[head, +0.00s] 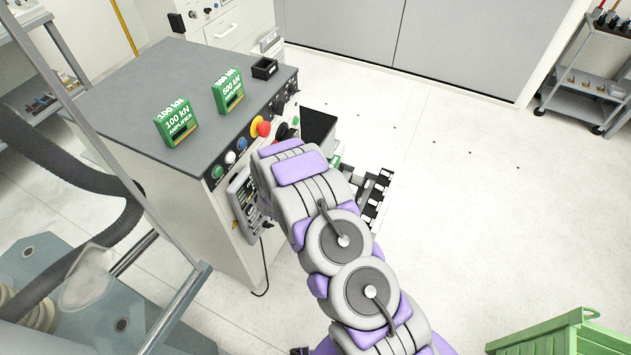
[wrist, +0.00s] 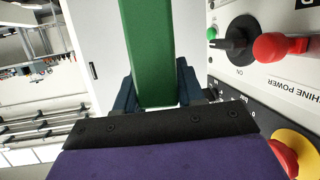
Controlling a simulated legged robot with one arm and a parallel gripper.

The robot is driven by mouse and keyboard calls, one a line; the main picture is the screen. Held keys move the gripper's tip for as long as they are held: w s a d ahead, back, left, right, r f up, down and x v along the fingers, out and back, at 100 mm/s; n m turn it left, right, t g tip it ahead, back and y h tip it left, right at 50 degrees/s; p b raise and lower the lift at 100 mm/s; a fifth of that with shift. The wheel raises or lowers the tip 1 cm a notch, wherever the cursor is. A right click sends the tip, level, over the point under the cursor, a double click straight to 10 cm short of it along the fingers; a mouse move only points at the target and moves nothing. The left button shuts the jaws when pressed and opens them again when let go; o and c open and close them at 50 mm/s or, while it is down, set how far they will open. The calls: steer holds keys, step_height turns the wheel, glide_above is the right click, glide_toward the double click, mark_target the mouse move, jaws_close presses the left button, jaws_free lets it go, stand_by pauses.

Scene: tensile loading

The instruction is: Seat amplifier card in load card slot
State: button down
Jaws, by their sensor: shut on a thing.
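In the wrist view my gripper (wrist: 157,92) is shut on a green amplifier card (wrist: 150,45), with one dark finger on each side. The card reaches up out of the top of that view, and its label does not show. In the head view my arm hides most of the gripper; a small green bit of the card (head: 336,161) shows just past it. A 100 kN amplifier card (head: 178,124) and a 500 kN amplifier card (head: 229,92) stand on the grey cabinet top. I cannot make out the load card slot in either view.
The control cabinet (head: 205,72) has knobs and a red-on-yellow button (head: 263,128) along its front edge, close to my arm. A small black tray (head: 265,68) sits on top. A black rack-like fixture (head: 376,196) is right of my arm. A green crate (head: 560,338) stands lower right. Floor between is clear.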

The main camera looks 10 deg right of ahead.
steer(key=f, duration=0.2)
steer(key=s+f+m+h, duration=0.1)
steer(key=f, duration=0.1)
steer(key=f+g+h, duration=0.1)
steer(key=f, duration=0.1)
steer(key=shift+s+d+f+m+b, duration=0.2)
steer(key=shift+s+m+b, duration=0.1)
steer(key=shift+b, duration=0.1)
steer(key=shift+f+b, duration=0.35)
steer(key=shift+f, duration=1.05)
steer(key=f, duration=0.2)
steer(key=f+b, duration=0.1)
steer(key=shift+d, duration=0.25)
steer(key=shift+d, duration=0.1)
